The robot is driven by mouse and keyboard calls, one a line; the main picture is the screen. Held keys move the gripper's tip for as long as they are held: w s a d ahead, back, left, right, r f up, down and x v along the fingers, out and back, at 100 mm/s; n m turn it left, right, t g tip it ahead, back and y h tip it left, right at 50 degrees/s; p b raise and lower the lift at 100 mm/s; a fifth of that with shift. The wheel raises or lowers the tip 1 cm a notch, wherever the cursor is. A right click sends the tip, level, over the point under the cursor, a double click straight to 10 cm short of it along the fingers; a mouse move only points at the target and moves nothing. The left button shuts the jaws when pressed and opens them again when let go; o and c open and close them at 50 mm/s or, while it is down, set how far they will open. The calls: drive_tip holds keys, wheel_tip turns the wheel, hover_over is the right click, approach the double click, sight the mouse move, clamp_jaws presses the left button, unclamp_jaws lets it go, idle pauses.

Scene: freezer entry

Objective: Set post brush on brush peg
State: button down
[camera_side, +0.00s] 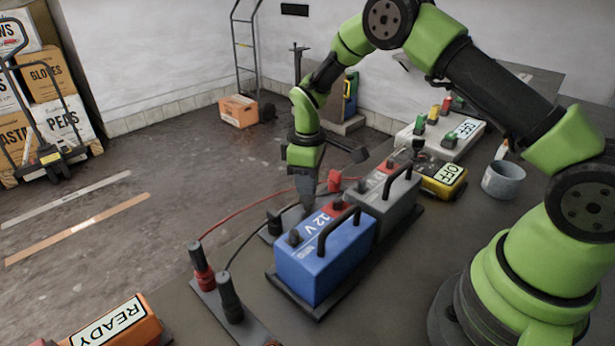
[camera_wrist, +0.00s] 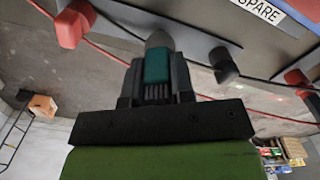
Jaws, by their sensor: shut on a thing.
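My gripper (camera_side: 307,190) points down at the left edge of the batteries in the side view. In the wrist view my gripper (camera_wrist: 156,82) is shut on a teal-bodied piece with a rounded grey end, which seems to be the post brush (camera_wrist: 157,65). In the side view the brush cannot be told apart from the fingers. The blue 12 V battery (camera_side: 318,262) stands in front of the grey battery (camera_side: 392,205), whose SPARE label shows in the wrist view. I cannot tell which part is the brush peg.
A yellow OFF box (camera_side: 443,180), a white OFF unit (camera_side: 440,135) and a grey cup (camera_side: 503,180) are behind right. An orange READY box (camera_side: 115,325) is front left.

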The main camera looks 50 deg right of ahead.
drive_tip(key=shift+f, duration=1)
drive_tip(key=c, duration=0.9)
unclamp_jaws()
wheel_tip(320, 180, up, 10)
drive_tip(key=shift+f, duration=0.1)
drive_tip(key=s+a+r+m+t, duration=0.1)
drive_tip(key=s+r+m+t, duration=0.2)
drive_tip(key=r, duration=0.7)
drive_tip(key=s+a+r+m+t, duration=0.1)
drive_tip(key=s+r+m, duration=0.1)
drive_tip(key=s, duration=0.5)
drive_tip(key=s+a+r+m+t+y, duration=0.1)
drive_tip(key=s+r+m, duration=0.1)
drive_tip(key=s, duration=0.5)
drive_tip(key=s+a+r+m+t+y, duration=0.1)
drive_tip(key=s+r+m+t, duration=0.1)
drive_tip(key=s, duration=0.5)
drive_tip(key=shift+s+a+r+m, duration=0.1)
drive_tip(key=shift+a+r+m, duration=0.15)
drive_tip(key=shift+r, duration=0.2)
drive_tip(key=shift+a+r+m, duration=0.1)
drive_tip(key=shift+r+m, duration=0.15)
drive_tip(key=shift+r, duration=0.15)
